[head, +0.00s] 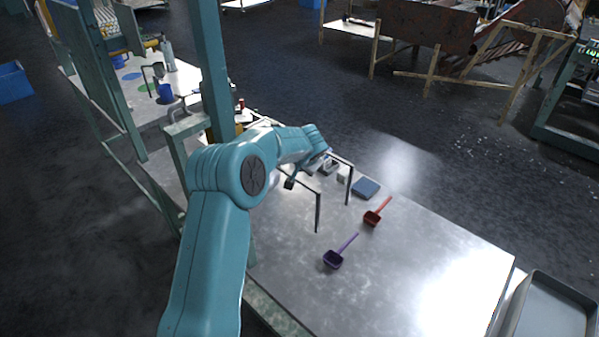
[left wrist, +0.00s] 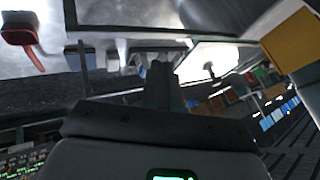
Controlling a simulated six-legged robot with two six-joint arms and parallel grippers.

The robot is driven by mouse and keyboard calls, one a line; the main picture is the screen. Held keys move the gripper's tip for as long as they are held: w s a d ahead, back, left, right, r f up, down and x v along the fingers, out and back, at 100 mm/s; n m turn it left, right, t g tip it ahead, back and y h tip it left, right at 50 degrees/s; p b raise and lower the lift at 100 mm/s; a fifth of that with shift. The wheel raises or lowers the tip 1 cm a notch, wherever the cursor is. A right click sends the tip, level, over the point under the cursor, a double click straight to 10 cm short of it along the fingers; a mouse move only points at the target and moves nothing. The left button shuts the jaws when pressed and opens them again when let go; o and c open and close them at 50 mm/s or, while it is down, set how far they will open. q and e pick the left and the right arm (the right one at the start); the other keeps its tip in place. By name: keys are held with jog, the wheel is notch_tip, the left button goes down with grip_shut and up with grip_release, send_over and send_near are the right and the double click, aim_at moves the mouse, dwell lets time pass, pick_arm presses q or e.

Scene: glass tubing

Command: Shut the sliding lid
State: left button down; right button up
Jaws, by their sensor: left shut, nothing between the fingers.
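A small grey box (head: 330,168) with a dark opening in its top sits near the far edge of the metal table, just beyond my left forearm. I cannot make out the sliding lid as a separate part. My left gripper (left wrist: 162,84) shows in the left wrist view with its dark fingers together and nothing between them. In the head view it is mostly hidden beside the wrist, close to the box; whether it touches anything is unclear. My right gripper is in neither view.
A thin dark frame (head: 318,212) stands on the table near my left wrist. A blue-grey square block (head: 366,188), a red scoop (head: 372,218) and a purple scoop (head: 333,260) lie to the right. The table's front right is clear. A grey tray (head: 518,318) is beyond its right edge.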

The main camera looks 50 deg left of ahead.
pick_arm(q)
jog(key=s+a+r+g+y+b, duration=0.2)
jog(key=s+r+g+y, duration=0.1)
jog(key=s+r, duration=0.35)
jog(key=w+d+f+y+b, duration=0.1)
jog(key=w+d+f+b, duration=0.1)
jog(key=w+d+f+g+y+b, duration=0.1)
jog(key=w+d+f+b, duration=0.1)
jog(key=w+d+b, duration=0.1)
jog(key=w+d+f+m+g+y+b, duration=0.1)
jog(key=w+d+f+b, duration=0.1)
jog(key=b, duration=0.1)
jog(key=shift+w+d, duration=0.15)
jog(key=shift+w, duration=0.2)
jog(key=a+r+p+x, duration=0.1)
jog(key=x, duration=1)
jog(key=shift+w+a, duration=0.2)
